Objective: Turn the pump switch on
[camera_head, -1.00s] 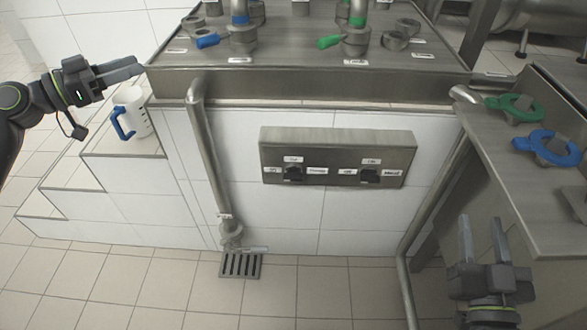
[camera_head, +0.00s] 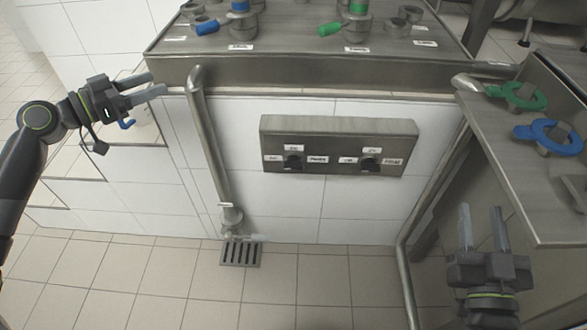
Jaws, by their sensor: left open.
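A grey metal switch box (camera_head: 338,143) is fixed on the white tiled wall. It bears two black rotary knobs, a left knob (camera_head: 293,162) and a right knob (camera_head: 370,164), with small white labels around them too small to read surely. My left gripper (camera_head: 158,84) is open and empty, pointing right, left of the vertical pipe and well apart from the box. My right gripper (camera_head: 482,222) points upward at the lower right, its fingers apart and nothing between them.
A vertical steel pipe (camera_head: 208,140) stands between my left gripper and the box. A white jug (camera_head: 143,124) with a blue handle is partly hidden behind my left gripper.

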